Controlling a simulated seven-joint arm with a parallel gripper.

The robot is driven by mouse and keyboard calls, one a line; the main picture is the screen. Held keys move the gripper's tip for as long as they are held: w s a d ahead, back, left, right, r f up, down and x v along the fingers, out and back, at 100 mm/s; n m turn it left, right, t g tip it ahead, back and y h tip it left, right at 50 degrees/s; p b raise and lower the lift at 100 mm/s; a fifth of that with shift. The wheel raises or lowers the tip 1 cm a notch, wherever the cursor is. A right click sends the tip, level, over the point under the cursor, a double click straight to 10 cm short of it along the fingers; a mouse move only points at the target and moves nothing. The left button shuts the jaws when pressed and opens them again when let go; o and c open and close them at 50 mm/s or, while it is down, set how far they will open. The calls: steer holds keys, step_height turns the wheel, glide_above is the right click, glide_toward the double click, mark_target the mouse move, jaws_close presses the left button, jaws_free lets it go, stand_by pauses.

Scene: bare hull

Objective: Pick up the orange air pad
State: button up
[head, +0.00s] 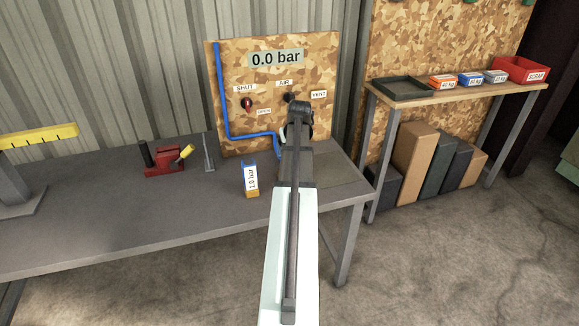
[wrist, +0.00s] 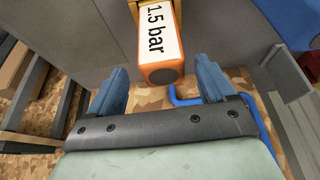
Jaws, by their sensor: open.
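An orange block (wrist: 161,75) labelled "1.5 bar" shows in the wrist view, with an ochre part (wrist: 120,8) at its far end. My gripper (wrist: 162,65) is open, its two blue fingers on either side of the block with visible gaps; I cannot tell how deep the block is between them. My arm hides this block and the fingers in the head view. Another orange item (head: 442,82), low and with a white label, lies on the shelf at right, well away from my gripper. The frames do not show which orange thing is the air pad.
A "1.0 bar" block (head: 250,180) stands on the bench (head: 110,223) left of my arm. A red jack-like tool (head: 165,162) is farther left. Behind is a valve board (head: 320,65) reading 0.0 bar. The shelf (head: 425,98) also holds a dark tray (head: 402,88) and a red scrap bin (head: 522,70).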

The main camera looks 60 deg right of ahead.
steer(key=x, duration=0.5)
steer(key=shift+a+f, duration=0.15)
steer(key=shift+c, duration=0.3)
steer(key=c, duration=1.2)
